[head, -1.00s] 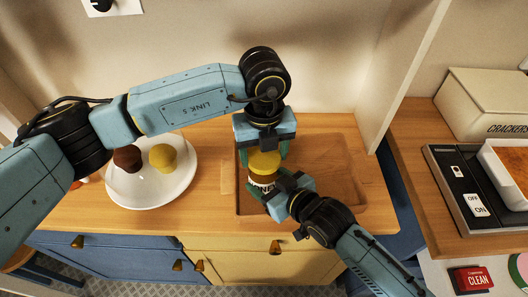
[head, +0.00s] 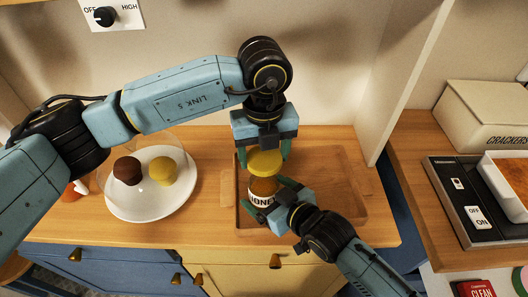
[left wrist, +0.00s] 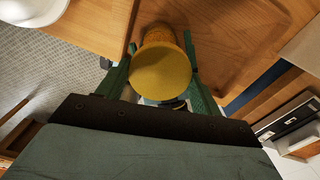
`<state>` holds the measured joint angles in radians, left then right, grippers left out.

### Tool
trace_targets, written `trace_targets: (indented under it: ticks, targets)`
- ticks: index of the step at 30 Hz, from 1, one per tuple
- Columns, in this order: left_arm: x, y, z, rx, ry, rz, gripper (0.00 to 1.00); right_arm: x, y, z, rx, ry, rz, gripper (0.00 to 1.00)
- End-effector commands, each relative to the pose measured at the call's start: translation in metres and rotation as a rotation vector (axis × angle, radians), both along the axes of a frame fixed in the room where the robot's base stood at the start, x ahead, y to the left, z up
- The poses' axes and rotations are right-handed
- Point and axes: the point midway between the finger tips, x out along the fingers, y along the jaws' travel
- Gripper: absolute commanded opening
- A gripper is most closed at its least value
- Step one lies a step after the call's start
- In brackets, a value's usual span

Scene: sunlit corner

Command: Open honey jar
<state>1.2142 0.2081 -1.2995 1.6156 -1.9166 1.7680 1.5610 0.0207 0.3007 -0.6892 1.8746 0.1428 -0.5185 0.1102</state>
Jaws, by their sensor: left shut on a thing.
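The honey jar (head: 262,187) stands upright over the wooden tray, with amber sides and a white label. Its round yellow lid (head: 265,162) is above the jar body, with more amber showing between lid and label than before. I cannot tell whether the two still touch. My left gripper (head: 267,158) comes down from above and is shut on the lid; the lid (left wrist: 160,75) also shows between the green fingers in the left wrist view. My right gripper (head: 268,197) comes from the lower right, its fingers closed around the jar body.
The wooden tray (head: 335,185) has free room right of the jar. A white plate (head: 150,207) with a brown and a yellow muffin stands at left, a clear dome near it.

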Motion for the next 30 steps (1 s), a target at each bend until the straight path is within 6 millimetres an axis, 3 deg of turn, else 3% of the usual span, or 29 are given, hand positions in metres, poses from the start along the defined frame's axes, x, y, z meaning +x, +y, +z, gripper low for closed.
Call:
trace_targets:
  ticks: [11,22,30]
  targets:
    - [0.000,0.000,0.002,0.000,0.000,0.000,0.38,-0.009,-0.008,0.005,0.000,0.000,0.000,0.90]
    - [0.000,0.000,0.010,0.000,0.000,0.000,0.38,-0.064,-0.051,0.033,-0.002,0.003,0.001,0.90]
    - [0.000,0.000,0.011,0.000,0.000,0.000,0.38,-0.085,-0.069,0.045,-0.001,0.000,0.000,0.90]
